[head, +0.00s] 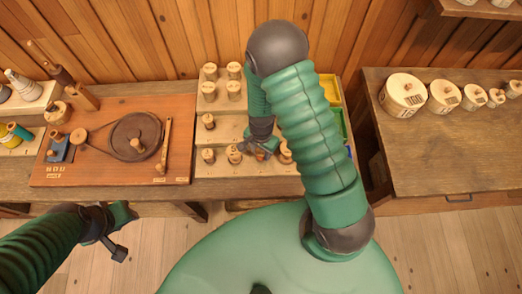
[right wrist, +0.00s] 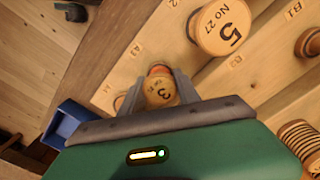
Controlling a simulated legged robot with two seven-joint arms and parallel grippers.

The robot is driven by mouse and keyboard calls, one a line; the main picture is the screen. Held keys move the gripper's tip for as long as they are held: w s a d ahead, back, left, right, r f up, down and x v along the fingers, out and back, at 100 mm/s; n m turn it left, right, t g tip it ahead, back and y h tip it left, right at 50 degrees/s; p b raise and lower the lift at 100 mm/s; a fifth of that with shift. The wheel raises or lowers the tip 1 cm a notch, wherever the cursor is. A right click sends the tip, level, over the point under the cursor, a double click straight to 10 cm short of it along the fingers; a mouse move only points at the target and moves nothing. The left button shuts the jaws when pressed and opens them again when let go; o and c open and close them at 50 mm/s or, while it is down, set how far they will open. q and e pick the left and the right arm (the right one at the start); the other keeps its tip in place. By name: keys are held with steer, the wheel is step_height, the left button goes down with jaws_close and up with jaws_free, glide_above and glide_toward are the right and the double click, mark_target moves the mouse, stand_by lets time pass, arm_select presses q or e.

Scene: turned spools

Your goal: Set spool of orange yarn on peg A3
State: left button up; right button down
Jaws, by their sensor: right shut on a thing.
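The spool of orange yarn (right wrist: 160,92) is between the fingers of my right gripper (right wrist: 158,96) in the right wrist view. Its pale wooden end shows a 3, with a bit of orange above it. In the head view my right gripper (head: 261,148) is low over the front step of the stepped peg rack (head: 222,186), and a little orange (head: 260,155) shows there. A small label that looks like A3 (right wrist: 135,49) is on the step close to the spool. The peg under the spool is hidden, so I cannot tell whether it sits on it. My left gripper (head: 115,230) is open and empty.
Other spools stand close by: one marked 5 (right wrist: 222,27), one at the front left (head: 208,156), and several on the upper steps. A blue bin (right wrist: 65,125) is beside the rack. A board with a dark wheel (head: 136,137) lies to the left. The right table (head: 440,150) has clear room in front.

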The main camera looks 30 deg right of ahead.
steer(key=shift+f+b, duration=0.4)
steer(key=shift+f, duration=0.2)
steer(key=c, duration=1.1)
jaws_free()
steer(key=shift+r, duration=0.1)
steer(key=shift+c, duration=0.2)
step_height(320, 180, up, 11)
steer(key=p, duration=1)
steer(key=shift+r, duration=0.1)
